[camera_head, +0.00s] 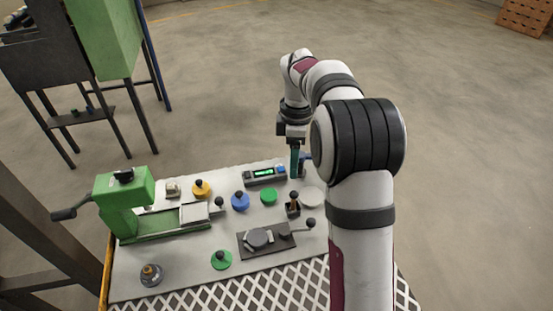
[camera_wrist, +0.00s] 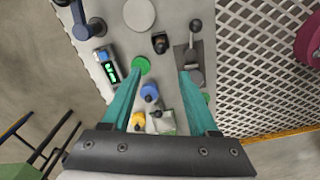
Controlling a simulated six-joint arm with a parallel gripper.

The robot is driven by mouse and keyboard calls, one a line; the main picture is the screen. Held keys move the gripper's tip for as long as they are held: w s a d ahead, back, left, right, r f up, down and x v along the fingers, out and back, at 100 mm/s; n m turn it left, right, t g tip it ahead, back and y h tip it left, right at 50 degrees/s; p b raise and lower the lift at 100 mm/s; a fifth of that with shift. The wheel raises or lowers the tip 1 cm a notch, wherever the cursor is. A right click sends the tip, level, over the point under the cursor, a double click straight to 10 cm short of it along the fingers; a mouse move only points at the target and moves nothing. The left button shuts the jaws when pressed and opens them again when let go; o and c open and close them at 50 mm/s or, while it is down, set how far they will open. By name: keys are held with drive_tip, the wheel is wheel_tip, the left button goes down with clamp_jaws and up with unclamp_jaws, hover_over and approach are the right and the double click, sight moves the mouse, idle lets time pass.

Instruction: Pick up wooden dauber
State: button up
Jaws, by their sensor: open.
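What looks like the wooden dauber (camera_head: 294,196) is a small upright piece with a brownish top, standing in a dark block (camera_head: 292,211) near the right of the table. In the wrist view the dauber (camera_wrist: 160,40) shows small and dark, seen from above, beyond my fingertips. My gripper (camera_head: 295,172) has two teal fingers pointing down above the back right of the table, behind the dauber. In the wrist view my gripper (camera_wrist: 160,74) is open, with nothing held between the fingers. The dauber's lower part is hidden in the block.
Near the dauber are a white disc (camera_head: 312,197), a green disc (camera_head: 268,196), a display box (camera_head: 264,174) and a dark plate with a lever (camera_head: 266,240). A blue knobbed disc (camera_head: 240,201) and a green press (camera_head: 124,206) stand further left. White lattice (camera_head: 260,292) covers the front.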

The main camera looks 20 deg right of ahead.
sight(293, 200)
drive_tip(key=f, duration=1.5)
drive_tip(key=shift+s+d+f, duration=0.1)
drive_tip(key=shift+d+f, duration=0.15)
drive_tip(key=shift+f, duration=0.1)
clamp_jaws()
